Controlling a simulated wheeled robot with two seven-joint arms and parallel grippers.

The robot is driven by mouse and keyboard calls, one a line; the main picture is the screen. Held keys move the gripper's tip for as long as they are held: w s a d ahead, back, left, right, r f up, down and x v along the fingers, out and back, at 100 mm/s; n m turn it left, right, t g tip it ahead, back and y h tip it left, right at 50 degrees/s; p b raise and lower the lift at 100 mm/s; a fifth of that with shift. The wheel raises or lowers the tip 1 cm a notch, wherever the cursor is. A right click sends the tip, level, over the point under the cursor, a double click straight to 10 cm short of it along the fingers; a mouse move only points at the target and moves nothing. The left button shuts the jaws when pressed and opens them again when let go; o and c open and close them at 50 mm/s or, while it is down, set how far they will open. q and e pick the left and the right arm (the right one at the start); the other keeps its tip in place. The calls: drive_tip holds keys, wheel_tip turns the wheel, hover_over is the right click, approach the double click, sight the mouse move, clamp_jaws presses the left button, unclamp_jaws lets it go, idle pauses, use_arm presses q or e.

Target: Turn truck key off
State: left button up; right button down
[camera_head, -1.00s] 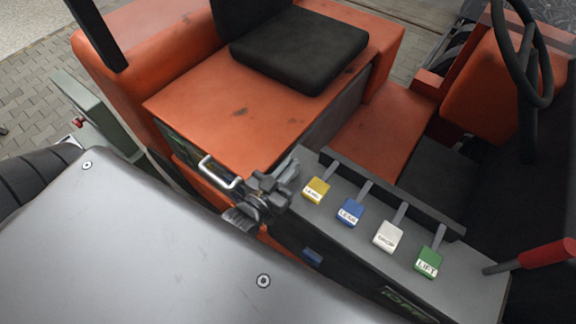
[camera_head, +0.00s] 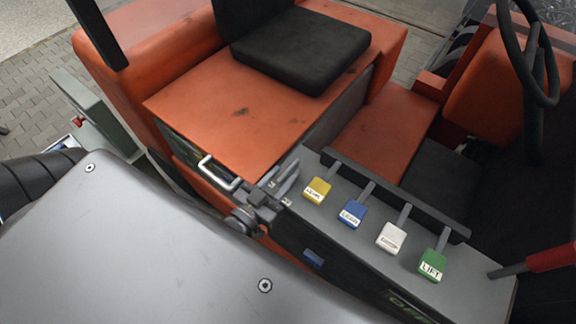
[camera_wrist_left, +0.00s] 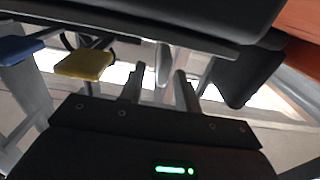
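My left gripper (camera_head: 284,191) is at the left end of the grey lever panel, beside the yellow lever. In the left wrist view its two fingers (camera_wrist_left: 158,88) stand apart. A thin pale upright piece (camera_wrist_left: 162,62) shows between or just beyond them; I cannot tell whether it is the key or whether the fingers touch it. No key can be made out for certain in the head view, where the gripper covers that end of the panel. My right gripper is not in view.
The truck's panel (camera_head: 330,215) carries yellow (camera_head: 316,190), blue (camera_head: 352,214), white (camera_head: 391,238) and green (camera_head: 433,265) levers. A red-handled lever (camera_head: 552,256) and steering wheel (camera_head: 540,90) are at right. A black seat (camera_head: 300,50) sits on the orange body (camera_head: 235,105).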

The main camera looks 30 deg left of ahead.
use_arm(q)
drive_tip(key=s, duration=0.2)
drive_tip(key=s+b, duration=0.1)
drive_tip(key=s, duration=0.3)
drive_tip(key=shift+a+b, duration=0.35)
drive_tip(key=shift+s+r, duration=0.1)
drive_tip(key=shift+s, duration=0.25)
